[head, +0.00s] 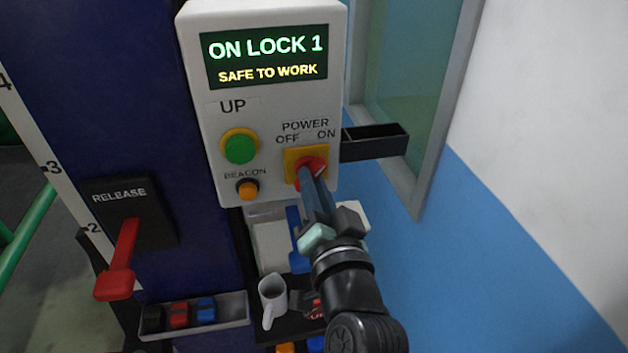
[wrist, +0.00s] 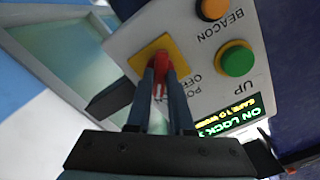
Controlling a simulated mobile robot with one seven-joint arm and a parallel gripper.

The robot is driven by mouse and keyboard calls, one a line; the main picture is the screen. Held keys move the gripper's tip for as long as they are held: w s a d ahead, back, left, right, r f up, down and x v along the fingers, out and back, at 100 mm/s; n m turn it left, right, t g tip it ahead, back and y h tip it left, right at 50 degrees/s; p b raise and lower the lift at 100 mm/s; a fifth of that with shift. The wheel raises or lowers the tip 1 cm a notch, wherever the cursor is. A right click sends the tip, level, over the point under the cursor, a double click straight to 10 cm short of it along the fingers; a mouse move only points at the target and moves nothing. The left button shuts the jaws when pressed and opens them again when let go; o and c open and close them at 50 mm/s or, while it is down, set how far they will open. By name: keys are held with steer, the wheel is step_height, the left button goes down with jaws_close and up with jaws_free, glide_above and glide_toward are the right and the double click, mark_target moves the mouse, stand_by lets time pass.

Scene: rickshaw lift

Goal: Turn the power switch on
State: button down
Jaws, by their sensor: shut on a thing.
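The power switch (head: 311,168) is a red rotary knob on a yellow square plate, low on the right of the grey control box (head: 208,135). OFF and ON are printed above it. My gripper (head: 306,178) is shut on the red knob. In the wrist view both fingers (wrist: 161,80) stand on either side of the red knob (wrist: 160,66), with the yellow plate (wrist: 148,52) behind. In the head view the knob's red edge points up and right, toward ON. The fingers hide part of the knob. The lit display (head: 265,58) reads "ON LOCK 1" and "SAFE TO WORK".
A green UP button (head: 239,149) and an orange beacon button (head: 247,189) sit left of the switch. A red release lever (head: 121,262) is at lower left. A black bracket (head: 374,141) juts out at right.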

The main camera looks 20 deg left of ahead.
stand_by(0.5)
steer(key=c, duration=0.8)
jaws_free()
steer(key=b+v, duration=0.4)
steer(key=v, duration=0.9)
